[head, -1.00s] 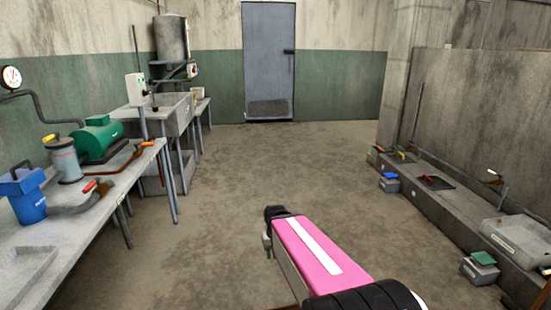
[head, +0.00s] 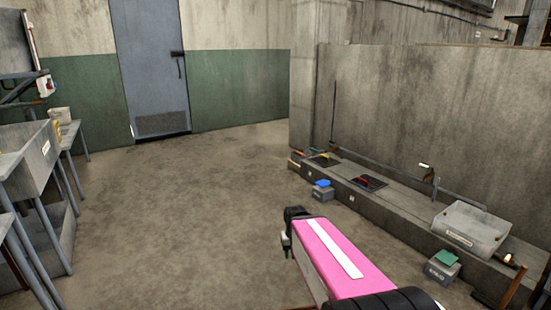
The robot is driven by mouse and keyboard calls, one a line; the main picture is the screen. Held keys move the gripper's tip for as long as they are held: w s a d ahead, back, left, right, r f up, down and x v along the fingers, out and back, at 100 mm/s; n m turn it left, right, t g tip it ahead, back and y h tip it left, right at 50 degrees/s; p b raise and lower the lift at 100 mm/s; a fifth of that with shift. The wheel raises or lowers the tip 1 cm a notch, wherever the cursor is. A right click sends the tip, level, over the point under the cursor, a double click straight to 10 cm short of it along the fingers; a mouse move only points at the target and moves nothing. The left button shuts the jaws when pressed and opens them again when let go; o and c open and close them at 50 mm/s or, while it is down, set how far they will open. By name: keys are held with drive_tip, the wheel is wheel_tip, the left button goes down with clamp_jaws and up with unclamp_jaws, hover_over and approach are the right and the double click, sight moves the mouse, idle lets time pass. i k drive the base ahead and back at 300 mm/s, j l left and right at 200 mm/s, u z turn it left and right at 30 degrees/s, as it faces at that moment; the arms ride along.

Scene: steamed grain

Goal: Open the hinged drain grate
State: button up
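Two small dark flat panels lie on the low concrete ledge along the right wall in the head view. The nearer panel (head: 362,187) has a red part on it. The farther panel (head: 325,161) has a yellow-green part near it. Either may be the drain grate; they are too small to tell, and no hinge is clear. Both look flat. My gripper (head: 288,240) is at the far end of my pink arm, low in the middle of the picture, over open floor and well apart from both panels. Its fingers are not clear.
The ledge (head: 395,212) also bears a grey basin (head: 470,229) and a pipe. A blue-topped box (head: 322,191) and a green-topped box (head: 442,267) stand on the floor before it. A sink stand (head: 35,170) is at left. The middle floor is clear.

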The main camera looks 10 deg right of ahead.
sight(368, 179)
drive_tip(key=i+z, duration=0.3)
drive_tip(key=i, duration=0.2)
drive_tip(key=i+z, duration=0.35)
drive_tip(key=i, duration=0.15)
drive_tip(key=i+l+u, duration=0.1)
drive_tip(key=i, duration=0.3)
drive_tip(key=i+l+u, duration=0.1)
drive_tip(key=i, duration=0.35)
drive_tip(key=i+l, duration=0.15)
drive_tip(key=l, duration=0.15)
drive_tip(key=i+l, duration=0.2)
drive_tip(key=l, duration=0.15)
drive_tip(key=i+l+u, duration=0.1)
drive_tip(key=l, duration=0.2)
drive_tip(key=i+l, duration=0.2)
drive_tip(key=l, duration=0.15)
drive_tip(key=i+l, duration=0.2)
drive_tip(key=l+u, duration=0.05)
drive_tip(key=l, duration=0.05)
